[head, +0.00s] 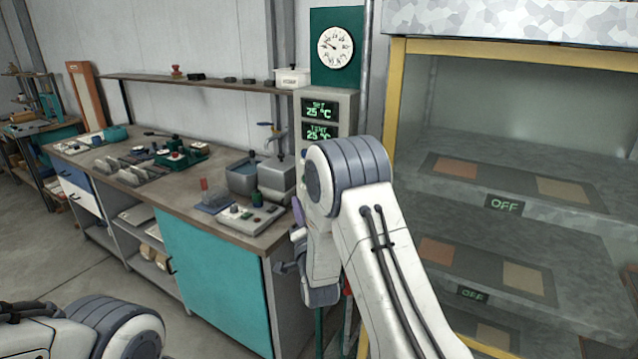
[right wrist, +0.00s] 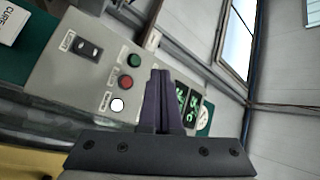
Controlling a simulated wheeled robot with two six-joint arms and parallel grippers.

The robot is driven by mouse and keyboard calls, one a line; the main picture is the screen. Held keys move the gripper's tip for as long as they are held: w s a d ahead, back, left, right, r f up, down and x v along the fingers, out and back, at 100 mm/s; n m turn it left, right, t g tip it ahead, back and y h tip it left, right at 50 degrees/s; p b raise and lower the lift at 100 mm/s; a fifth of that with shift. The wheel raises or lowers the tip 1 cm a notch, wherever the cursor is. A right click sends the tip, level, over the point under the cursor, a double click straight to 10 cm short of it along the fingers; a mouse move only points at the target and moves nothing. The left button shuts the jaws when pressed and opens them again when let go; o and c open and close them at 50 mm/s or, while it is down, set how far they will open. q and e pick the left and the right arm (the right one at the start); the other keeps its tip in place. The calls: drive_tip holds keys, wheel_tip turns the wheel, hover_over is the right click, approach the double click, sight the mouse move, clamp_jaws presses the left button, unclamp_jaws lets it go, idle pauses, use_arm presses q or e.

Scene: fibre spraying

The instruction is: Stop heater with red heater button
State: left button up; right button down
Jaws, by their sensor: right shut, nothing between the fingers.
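The red button (right wrist: 125,82) sits on a grey control panel (right wrist: 65,75) in the right wrist view, between a green button (right wrist: 134,60) and a white one (right wrist: 117,104). My right gripper (right wrist: 160,73) is shut and empty, its dark fingers beside the red button in the picture. I cannot tell how far they are from the panel face. In the head view the heater display box (head: 329,92) reads 25 °C for both lines; my right arm hides its lower part and the buttons. My left gripper is not in view.
A yellow-framed heater cabinet (head: 393,110) stands at right; its shelf signs (head: 504,204) read OFF. A cluttered workbench (head: 165,196) with a teal door runs along the left. A dial clock (head: 335,47) hangs above the display. A rocker switch (right wrist: 88,50) is on the panel.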

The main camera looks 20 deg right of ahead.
drive_tip(key=w+d, duration=0.5)
drive_tip(key=d, duration=0.1)
drive_tip(key=shift+w+d, duration=0.2)
drive_tip(key=shift+d, duration=0.2)
idle(0.4)
idle(1.8)
drive_tip(key=shift+w+d, duration=0.3)
drive_tip(key=shift+d, duration=0.05)
